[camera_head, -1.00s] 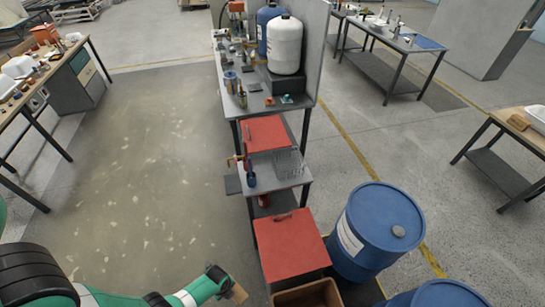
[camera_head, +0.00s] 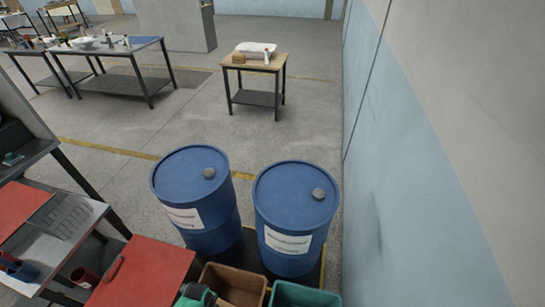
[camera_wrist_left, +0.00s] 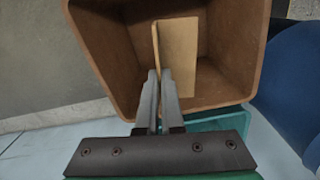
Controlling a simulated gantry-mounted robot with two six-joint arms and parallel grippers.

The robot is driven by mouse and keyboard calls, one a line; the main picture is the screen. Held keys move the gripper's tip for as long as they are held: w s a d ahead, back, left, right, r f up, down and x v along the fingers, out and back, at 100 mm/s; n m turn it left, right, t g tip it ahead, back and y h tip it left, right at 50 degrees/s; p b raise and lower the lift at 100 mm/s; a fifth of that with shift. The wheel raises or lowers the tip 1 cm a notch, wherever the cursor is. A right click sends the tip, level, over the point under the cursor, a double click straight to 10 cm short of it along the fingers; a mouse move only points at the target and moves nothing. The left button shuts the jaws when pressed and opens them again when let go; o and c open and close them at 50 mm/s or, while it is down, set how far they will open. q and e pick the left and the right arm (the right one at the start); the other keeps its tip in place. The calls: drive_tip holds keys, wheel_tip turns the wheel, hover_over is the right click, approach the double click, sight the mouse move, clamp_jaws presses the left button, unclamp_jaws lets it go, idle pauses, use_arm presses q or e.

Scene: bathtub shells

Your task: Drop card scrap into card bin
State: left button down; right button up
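The card scrap (camera_wrist_left: 180,48), a flat tan piece, shows in the left wrist view. My left gripper (camera_wrist_left: 160,76) has its fingers close together with the scrap's near edge between their tips. The scrap is over the opening of the brown bin (camera_wrist_left: 105,50), seen against its inside; I cannot tell how deep it sits. The brown bin, which I take for the card bin, also shows at the bottom of the head view (camera_head: 250,278). In the head view only a green bit of my left arm shows at the bottom edge, and the scrap is hidden. My right gripper is not in view.
A green bin (camera_head: 300,294) stands right of the brown one. Two blue drums (camera_head: 205,215) (camera_head: 290,225) stand just behind the bins. A red cabinet (camera_head: 145,275) is close on the left. A blue and grey wall (camera_head: 420,150) rises at the right.

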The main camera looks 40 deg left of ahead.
use_arm(q)
drive_tip(key=shift+f+b, duration=3)
drive_tip(key=shift+f, duration=0.05)
drive_tip(key=shift+r, duration=0.1)
drive_tip(key=c, duration=1)
unclamp_jaws()
wheel_tip(320, 180, up, 12)
drive_tip(key=p, duration=1.2)
drive_tip(key=shift+f, duration=0.2)
